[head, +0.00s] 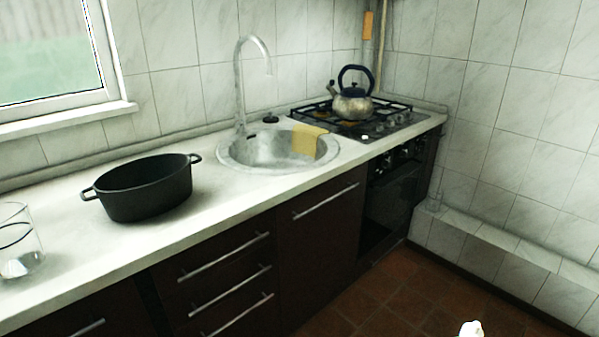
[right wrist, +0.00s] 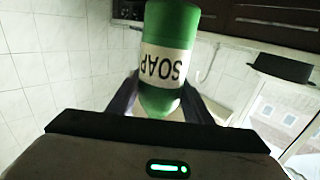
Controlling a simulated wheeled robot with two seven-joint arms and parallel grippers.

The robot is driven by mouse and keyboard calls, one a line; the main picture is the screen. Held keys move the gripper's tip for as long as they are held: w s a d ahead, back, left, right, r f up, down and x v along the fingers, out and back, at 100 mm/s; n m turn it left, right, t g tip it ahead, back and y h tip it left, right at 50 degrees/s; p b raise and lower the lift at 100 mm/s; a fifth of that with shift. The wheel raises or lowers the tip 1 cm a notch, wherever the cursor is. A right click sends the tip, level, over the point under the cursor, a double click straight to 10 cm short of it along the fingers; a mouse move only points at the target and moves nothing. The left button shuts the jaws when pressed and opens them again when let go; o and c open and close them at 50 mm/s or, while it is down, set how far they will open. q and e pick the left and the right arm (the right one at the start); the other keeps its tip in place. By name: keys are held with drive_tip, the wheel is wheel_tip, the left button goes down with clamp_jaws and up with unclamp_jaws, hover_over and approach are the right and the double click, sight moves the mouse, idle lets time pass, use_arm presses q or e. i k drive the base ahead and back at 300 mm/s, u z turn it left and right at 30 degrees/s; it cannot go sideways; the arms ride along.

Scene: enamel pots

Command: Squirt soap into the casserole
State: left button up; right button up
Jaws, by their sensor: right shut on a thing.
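The casserole (head: 148,190) is a black oval pot with two side handles and no lid, standing on the white counter left of the sink. Its dark shape also shows at the upper right in the right wrist view (right wrist: 283,67). My right gripper (right wrist: 163,103) is shut on a green soap bottle (right wrist: 172,22) with a white SOAP label, which appears upside down in the right wrist view. The bottle is away from the casserole. A small white tip (head: 472,329) shows at the bottom edge of the head view, possibly the bottle's top. My left gripper is not in view.
A clear glass (head: 20,245) stands left of the casserole. Right of it are a sink (head: 262,152) with a tall faucet (head: 240,85), a yellow cloth (head: 306,141) on its rim, and a kettle (head: 352,105) on the stove. Counter around the casserole is clear.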

sight(152, 186)
drive_tip(key=u, duration=0.75)
drive_tip(key=i, duration=0.75)
drive_tip(key=u, duration=0.65)
